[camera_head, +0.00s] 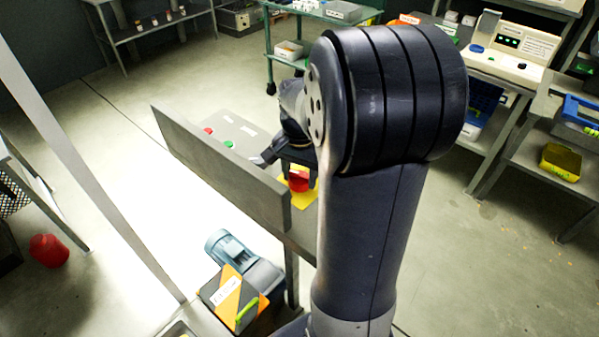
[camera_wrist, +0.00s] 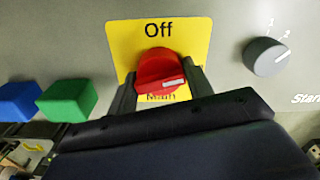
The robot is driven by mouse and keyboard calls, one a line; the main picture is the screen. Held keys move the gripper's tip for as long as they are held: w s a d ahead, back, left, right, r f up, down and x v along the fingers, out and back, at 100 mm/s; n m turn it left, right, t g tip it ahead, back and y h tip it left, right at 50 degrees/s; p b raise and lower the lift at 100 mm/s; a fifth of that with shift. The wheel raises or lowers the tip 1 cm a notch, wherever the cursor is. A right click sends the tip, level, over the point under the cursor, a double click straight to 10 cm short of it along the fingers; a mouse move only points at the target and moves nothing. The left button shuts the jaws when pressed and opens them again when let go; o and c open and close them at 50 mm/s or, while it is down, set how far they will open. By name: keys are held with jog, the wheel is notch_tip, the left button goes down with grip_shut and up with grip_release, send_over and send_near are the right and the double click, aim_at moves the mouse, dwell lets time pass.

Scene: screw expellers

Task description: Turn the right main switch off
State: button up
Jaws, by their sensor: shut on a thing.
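The main switch is a red rotary knob (camera_wrist: 160,72) on a yellow plate (camera_wrist: 122,38) marked "Off" above it and "Main" below. Its white mark points to the right, not up at "Off". In the head view the red knob (camera_head: 298,182) sits on its yellow plate at the near end of a grey panel (camera_head: 258,141). My gripper (camera_wrist: 161,88) is shut on the knob, with one dark finger on its left and one on its right. In the head view my arm covers part of the panel, and my gripper (camera_head: 297,168) is partly hidden.
A grey selector knob (camera_wrist: 266,57) marked 1 and 2 is right of the yellow plate. Green (camera_wrist: 69,99) and blue (camera_wrist: 16,101) buttons are to the left. An upright grey plate (camera_head: 220,170) edges the panel. A motor (camera_head: 240,255) stands below.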

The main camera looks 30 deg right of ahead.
aim_at(300, 173)
jog(key=n+p, duration=0.1)
jog(key=n, duration=1)
jog(key=shift+n+p, duration=0.35)
jog(key=shift+n, duration=1.65)
jog(key=o, duration=1)
jog(key=shift+c, duration=0.2)
notch_tip(300, 173, up, 11)
jog(key=shift+f, duration=0.15)
